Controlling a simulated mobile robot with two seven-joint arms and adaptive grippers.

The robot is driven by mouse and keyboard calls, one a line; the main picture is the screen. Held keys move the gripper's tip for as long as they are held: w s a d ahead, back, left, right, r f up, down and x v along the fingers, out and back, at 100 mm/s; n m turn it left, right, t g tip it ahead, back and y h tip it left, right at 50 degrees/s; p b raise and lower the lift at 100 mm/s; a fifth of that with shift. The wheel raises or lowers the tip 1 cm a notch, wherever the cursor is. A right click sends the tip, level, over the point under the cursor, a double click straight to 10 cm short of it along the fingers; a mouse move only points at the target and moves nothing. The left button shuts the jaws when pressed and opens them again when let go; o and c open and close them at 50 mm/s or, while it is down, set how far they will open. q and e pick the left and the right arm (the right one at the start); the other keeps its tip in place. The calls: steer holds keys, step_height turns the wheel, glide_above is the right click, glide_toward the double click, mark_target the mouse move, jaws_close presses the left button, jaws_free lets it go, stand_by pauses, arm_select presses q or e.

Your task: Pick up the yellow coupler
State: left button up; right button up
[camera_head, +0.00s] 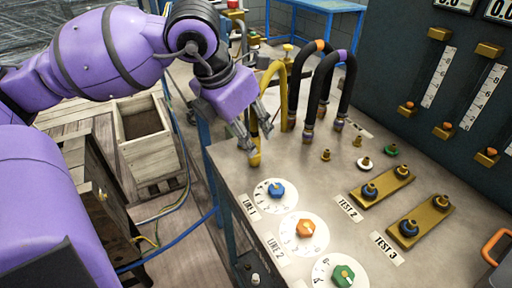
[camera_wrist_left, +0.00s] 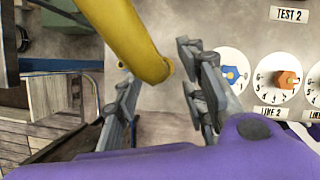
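The yellow coupler (camera_head: 254,156) is the lower end of a bent yellow hose (camera_head: 282,90) at the left edge of the metal bench top. My left gripper (camera_head: 256,131) reaches down to it from the left. Its two fingers stand apart, one on either side of the yellow piece. In the left wrist view the yellow coupler (camera_wrist_left: 152,62) passes between the spread fingertips of the left gripper (camera_wrist_left: 158,66), with a gap on the left; contact on the right cannot be told. My right gripper is in neither view.
Black hoses with an orange band (camera_head: 301,75) and a purple band (camera_head: 334,85) stand just right of the yellow one. Blue, orange (camera_head: 305,229) and green dial knobs lie in front. A wooden crate (camera_head: 150,150) stands left of the bench.

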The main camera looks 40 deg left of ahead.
arm_select(q)
steer(key=x, duration=0.4)
steer(key=shift+s+f+b, duration=0.1)
steer(key=shift+b, duration=0.25)
jaws_close()
